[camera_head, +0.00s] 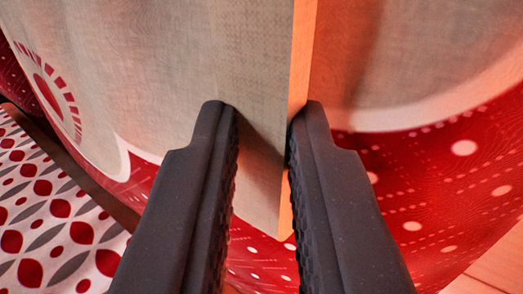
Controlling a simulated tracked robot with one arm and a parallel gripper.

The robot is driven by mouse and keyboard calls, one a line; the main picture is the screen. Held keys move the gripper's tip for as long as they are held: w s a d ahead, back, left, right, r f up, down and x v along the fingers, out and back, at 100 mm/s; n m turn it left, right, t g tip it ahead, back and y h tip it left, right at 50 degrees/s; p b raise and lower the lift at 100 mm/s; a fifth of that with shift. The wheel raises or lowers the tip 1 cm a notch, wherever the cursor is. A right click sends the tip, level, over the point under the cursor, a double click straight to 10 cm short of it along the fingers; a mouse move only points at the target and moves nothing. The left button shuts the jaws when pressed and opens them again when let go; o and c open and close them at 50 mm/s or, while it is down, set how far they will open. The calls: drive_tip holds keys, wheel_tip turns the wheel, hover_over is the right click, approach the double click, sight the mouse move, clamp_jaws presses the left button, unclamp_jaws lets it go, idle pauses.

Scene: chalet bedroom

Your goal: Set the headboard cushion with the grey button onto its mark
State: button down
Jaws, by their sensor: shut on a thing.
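My gripper (262,130) has its two dark ridged fingers closed on a flat beige slab (262,60) with a woven-looking face and an orange-lit narrow edge. The slab stands upright between the fingers and runs out of the top of the picture. Its lower corner ends between the fingers. It may be the headboard cushion, but no grey button shows on the part in view, so I cannot tell. No mark is in view.
A large curved cloth surface, beige above and red with pale dots below (440,170), fills the background close behind the slab. A red, grey and white patterned cloth (50,220) lies at the lower left. Wood-coloured boards (495,270) show at the bottom right.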

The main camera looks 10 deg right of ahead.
drive_tip(key=c, duration=1.4)
unclamp_jaws()
drive_tip(key=shift+a, duration=0.15)
drive_tip(key=shift+s, duration=0.2)
drive_tip(key=s+a+p, duration=0.1)
drive_tip(key=s+a, duration=0.1)
drive_tip(key=s, duration=1.1)
drive_tip(key=shift+s+p, duration=0.15)
drive_tip(key=shift+p, duration=0.2)
drive_tip(key=shift+f, duration=0.1)
